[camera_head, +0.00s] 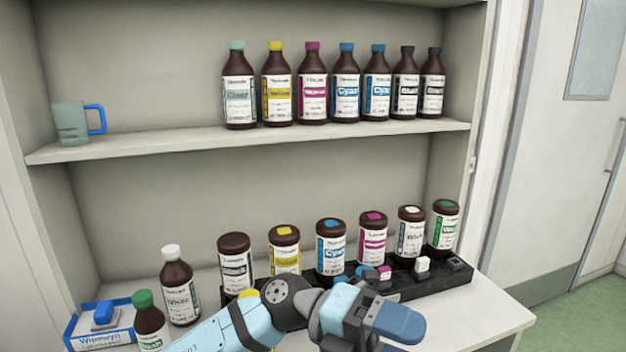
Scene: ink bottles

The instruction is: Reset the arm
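My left arm (235,330) comes in from the lower left, in front of the lower shelf. Its gripper (398,322) is at the bottom centre, pointing right, with a blue part at its end. I cannot tell whether its fingers are open or shut, and no bottle shows in it. It hides part of the black rack (408,288) behind it. My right gripper is not in view.
Several brown jars, including a cyan one (331,247) and a green one (443,225), stand along the rack. A white-capped bottle (178,287), a green-capped bottle (149,322) and a blue-white box (105,328) are at left. Bottles and a mug (72,124) stand on the upper shelf (180,139).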

